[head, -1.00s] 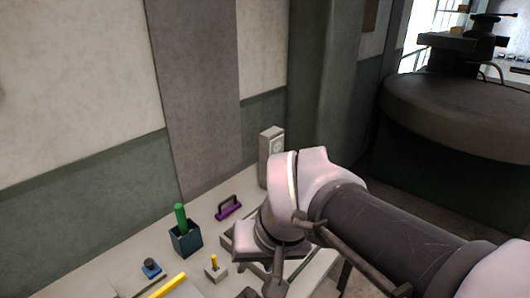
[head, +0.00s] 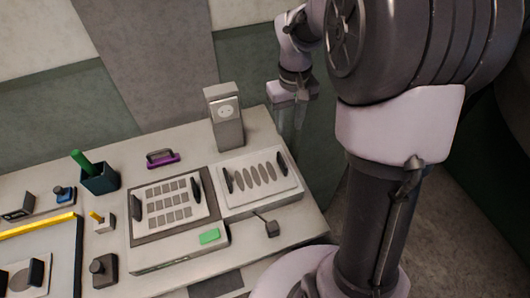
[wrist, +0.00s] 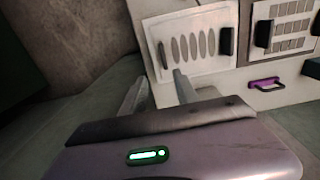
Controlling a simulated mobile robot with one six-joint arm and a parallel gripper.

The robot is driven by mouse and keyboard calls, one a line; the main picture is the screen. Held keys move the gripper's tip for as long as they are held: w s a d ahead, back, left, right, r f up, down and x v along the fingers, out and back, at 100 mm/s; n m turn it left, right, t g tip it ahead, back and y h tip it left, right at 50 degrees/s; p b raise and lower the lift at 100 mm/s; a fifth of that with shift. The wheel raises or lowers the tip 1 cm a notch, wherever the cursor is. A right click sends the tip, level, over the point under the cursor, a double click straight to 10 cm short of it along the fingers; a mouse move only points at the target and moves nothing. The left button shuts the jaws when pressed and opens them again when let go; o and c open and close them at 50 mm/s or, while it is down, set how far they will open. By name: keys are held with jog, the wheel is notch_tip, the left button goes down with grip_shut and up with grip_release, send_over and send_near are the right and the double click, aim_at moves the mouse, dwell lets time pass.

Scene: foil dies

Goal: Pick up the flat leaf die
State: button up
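The flat leaf die is a pale plate (head: 284,194) with several grey leaf-shaped ovals in a row and a black handle at each end. It lies on the right part of the table, beside a grid-patterned die. In the wrist view the leaf die (wrist: 205,65) is at top centre, beyond the fingertips. My gripper (head: 290,122) is past the table's back right edge, behind and right of the die, fingers pointing down. In the wrist view its two fingers (wrist: 160,80) are apart with nothing between them. It does not touch the die.
The grid die (head: 145,197) sits in a dark frame on a unit with a green button (head: 209,236). A grey socket box (head: 226,130) stands behind the dies. A purple-handled tool (head: 162,159), a dark cup (head: 100,180) and a small lever (head: 271,228) are nearby.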

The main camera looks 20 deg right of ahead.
jog(key=b, duration=0.4)
send_near(282, 159)
jog(key=f, duration=0.5)
jog(key=shift+s+f, duration=0.15)
jog(key=shift+s, duration=0.1)
notch_tip(282, 159, down, 5)
jog(key=shift+w+f+b, duration=0.1)
jog(key=shift+w+b, duration=0.05)
jog(key=shift+b, duration=1.1)
jog(key=shift+r, duration=0.2)
jog(key=shift+c, duration=0.3)
grip_shut()
